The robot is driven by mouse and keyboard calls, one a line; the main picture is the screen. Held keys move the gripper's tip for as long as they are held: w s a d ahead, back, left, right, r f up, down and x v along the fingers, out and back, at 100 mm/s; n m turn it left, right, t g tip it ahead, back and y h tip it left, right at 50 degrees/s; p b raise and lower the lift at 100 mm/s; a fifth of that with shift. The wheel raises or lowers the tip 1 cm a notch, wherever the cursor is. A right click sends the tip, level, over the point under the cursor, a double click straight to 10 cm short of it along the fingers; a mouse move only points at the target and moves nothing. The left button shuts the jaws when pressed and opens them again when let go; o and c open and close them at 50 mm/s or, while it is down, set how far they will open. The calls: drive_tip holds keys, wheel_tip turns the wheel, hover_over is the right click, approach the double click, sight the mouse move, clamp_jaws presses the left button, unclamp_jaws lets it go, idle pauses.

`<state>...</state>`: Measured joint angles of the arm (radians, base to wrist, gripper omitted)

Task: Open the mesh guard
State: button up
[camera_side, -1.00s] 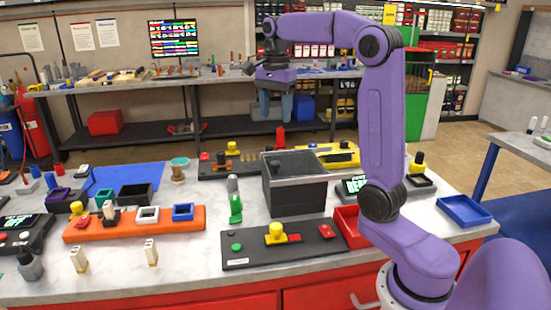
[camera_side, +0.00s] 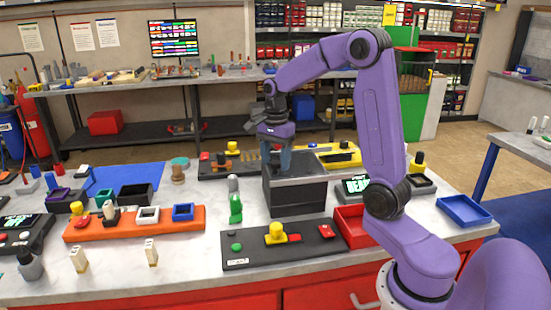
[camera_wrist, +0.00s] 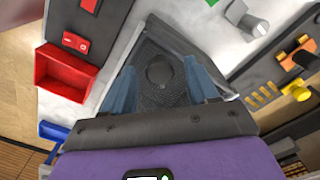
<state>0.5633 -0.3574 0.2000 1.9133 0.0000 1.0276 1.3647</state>
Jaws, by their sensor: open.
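The mesh guard (camera_side: 310,167) is the dark mesh lid with a grey rim on top of a dark grey box (camera_side: 297,198) on the bench. In the wrist view the mesh guard (camera_wrist: 165,92) lies below my gripper, with a round dark shape (camera_wrist: 159,70) under or on it. The guard appears shut. My gripper (camera_side: 279,160) points down over the left part of the box top, its blue fingers apart and empty. In the wrist view the gripper (camera_wrist: 161,90) has its fingers on either side of the mesh. Whether the fingertips touch the guard, I cannot tell.
A green upright part (camera_side: 236,208) stands left of the box. A black panel with a yellow knob (camera_side: 277,233) lies in front, a red tray (camera_side: 350,226) at right front. A yellow fixture (camera_side: 340,157) sits behind. Bare bench shows left of the box.

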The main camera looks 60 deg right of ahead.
clamp_jaws()
drive_tip(key=s+d, duration=1)
drive_tip(key=shift+s+d, duration=0.15)
drive_tip(key=shift+d, duration=0.05)
unclamp_jaws()
wheel_tip(320, 180, up, 18)
drive_tip(key=shift+f, duration=0.25)
idle(0.3)
